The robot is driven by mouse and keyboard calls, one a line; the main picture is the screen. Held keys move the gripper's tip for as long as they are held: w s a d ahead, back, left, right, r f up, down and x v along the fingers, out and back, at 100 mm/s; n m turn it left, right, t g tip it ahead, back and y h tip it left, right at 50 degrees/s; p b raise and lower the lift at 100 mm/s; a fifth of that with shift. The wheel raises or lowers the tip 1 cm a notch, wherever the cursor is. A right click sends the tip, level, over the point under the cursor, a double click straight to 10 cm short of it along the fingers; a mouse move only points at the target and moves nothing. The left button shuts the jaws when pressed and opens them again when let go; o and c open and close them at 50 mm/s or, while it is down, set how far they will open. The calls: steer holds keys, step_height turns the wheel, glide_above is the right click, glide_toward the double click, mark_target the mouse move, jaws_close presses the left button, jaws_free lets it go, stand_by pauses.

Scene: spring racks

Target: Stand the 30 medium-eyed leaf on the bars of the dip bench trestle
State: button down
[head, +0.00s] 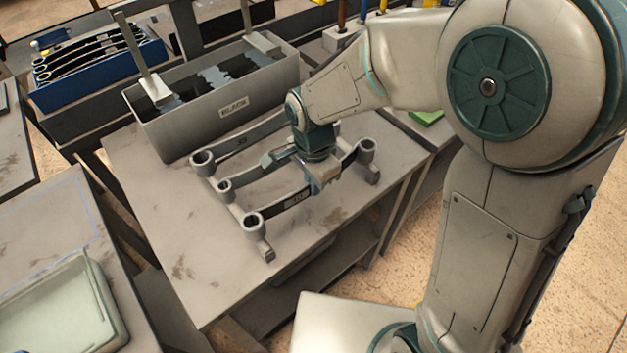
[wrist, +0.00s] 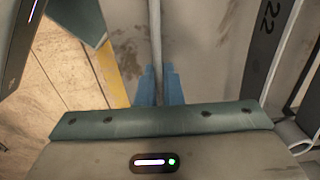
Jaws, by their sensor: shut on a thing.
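A dark curved leaf (head: 275,209) with a pale label that looks like 30 spans the front of the dip bench trestle, a round eye at each end. My gripper (head: 318,182) is shut on this leaf near its middle. In the wrist view the leaf's edge (wrist: 156,45) runs between the blue fingertips (wrist: 158,88). The trestle's left bar (head: 266,252) shows below the leaf's left eye; the right bar (head: 373,175) is by its right eye. I cannot tell whether the leaf touches the bars. Behind it are a smaller-eyed leaf (head: 224,188) and a back leaf (head: 225,151).
A grey bin (head: 190,133) with dark parts stands behind the trestle on the bench (head: 200,270). A blue bin (head: 95,88) with several eyed leaves is at the back left. A pale tray (head: 60,310) is at the lower left. The front of the bench is clear.

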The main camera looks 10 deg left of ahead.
steer(key=shift+f+b, duration=0.4)
steer(key=shift+b, duration=0.05)
stand_by(0.4)
steer(key=c, duration=1)
jaws_free()
steer(key=shift+f, duration=0.1)
steer(key=shift+r+p, duration=2.45)
steer(key=shift+r, duration=1.15)
